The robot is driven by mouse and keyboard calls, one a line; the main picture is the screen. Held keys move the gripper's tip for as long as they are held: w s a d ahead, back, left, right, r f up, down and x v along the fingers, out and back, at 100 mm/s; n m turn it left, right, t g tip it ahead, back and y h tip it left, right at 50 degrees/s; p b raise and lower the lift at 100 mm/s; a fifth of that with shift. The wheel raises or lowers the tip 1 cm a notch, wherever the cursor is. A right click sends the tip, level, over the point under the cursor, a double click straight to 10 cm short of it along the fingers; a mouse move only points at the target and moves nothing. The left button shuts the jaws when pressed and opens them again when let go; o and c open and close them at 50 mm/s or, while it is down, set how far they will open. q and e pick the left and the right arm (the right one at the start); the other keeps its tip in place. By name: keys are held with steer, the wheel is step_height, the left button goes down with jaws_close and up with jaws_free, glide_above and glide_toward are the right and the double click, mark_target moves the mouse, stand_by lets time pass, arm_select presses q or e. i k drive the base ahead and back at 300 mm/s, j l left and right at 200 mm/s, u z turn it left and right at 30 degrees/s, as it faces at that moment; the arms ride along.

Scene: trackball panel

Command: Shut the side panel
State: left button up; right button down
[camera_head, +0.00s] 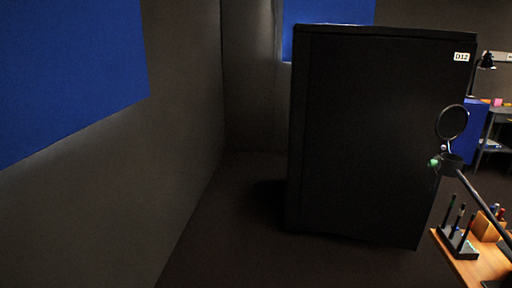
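A tall black cabinet-like box (375,140) with a small white label reading D12 (461,57) stands right of the middle. Its broad, flat dark face is toward me, and a narrow vertical edge strip shows on its left. I cannot tell which part is the side panel, or whether it is open; no clear gap or handle shows in the dark surface. Neither of my grippers is in view, and nothing of mine touches the box.
A grey wall with a blue board (70,75) runs along the left. Dark floor (235,220) is clear between wall and box. At right, a wooden desk (465,267) holds a pen stand (458,243); a thin boom with a round black ring (452,122) rises over it.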

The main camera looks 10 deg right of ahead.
mark_target(374, 105)
steer(key=i+z, duration=0.25)
steer(key=i+j+z, duration=0.25)
steer(key=i, duration=0.2)
steer(key=i+j+z, duration=0.15)
steer(key=i+z, duration=0.35)
steer(key=i+j+z, duration=0.3)
steer(key=z, duration=0.15)
steer(key=i+z, duration=0.1)
steer(key=z, duration=0.45)
steer(key=i+j+z, duration=0.1)
steer(key=z, duration=0.25)
steer(key=i+j+z, duration=0.2)
steer(key=z, duration=0.2)
steer(key=i+j+z, duration=0.35)
steer(key=i+j, duration=0.2)
steer(key=j, duration=0.15)
steer(key=i+j+z, duration=0.15)
steer(key=j, duration=0.2)
steer(key=i+j, duration=0.2)
steer(key=j, duration=0.2)
steer(key=z, duration=0.05)
